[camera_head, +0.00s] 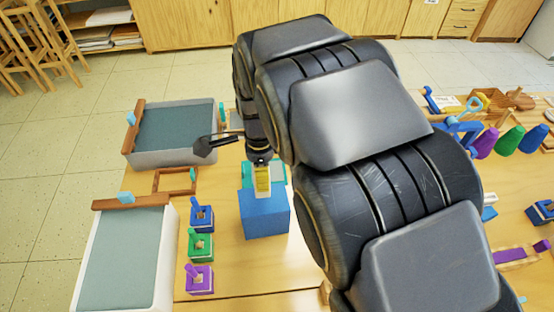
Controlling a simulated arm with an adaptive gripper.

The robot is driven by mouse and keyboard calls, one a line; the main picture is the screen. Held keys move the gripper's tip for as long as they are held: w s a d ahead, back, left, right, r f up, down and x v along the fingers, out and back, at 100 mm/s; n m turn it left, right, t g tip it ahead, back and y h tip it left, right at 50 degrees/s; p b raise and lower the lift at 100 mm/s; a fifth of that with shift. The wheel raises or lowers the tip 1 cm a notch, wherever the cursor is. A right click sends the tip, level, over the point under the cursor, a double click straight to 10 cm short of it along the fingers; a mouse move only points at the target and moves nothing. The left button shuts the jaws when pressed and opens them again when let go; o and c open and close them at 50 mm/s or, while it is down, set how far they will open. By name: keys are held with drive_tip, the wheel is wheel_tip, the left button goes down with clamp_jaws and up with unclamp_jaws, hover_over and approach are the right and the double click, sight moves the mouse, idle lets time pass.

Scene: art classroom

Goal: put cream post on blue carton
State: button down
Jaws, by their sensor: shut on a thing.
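The blue carton (265,216) stands on the wooden table, left of my arm. The cream post (262,181) is upright over the carton's top, with a yellowish face towards the camera. My gripper (259,160) points down from above and is shut on the upper end of the post. The post's lower end overlaps the top of the carton in this view; I cannot tell whether it rests on it or hangs just above. My arm hides part of the gripper and the table to the right.
A teal thing (278,173) is just behind the carton. Blue (202,219), green (200,245) and purple (199,279) small holders stand left of it. Grey-topped trays (104,255) line the left edge. Purple and green pegs (509,141) stand at the right.

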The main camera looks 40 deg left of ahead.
drive_tip(key=shift+w+a+f, duration=0.1)
drive_tip(key=shift+a+f, duration=0.05)
drive_tip(key=shift+f, duration=1.7)
drive_tip(key=shift+f, duration=0.15)
drive_tip(key=c, duration=0.8)
unclamp_jaws()
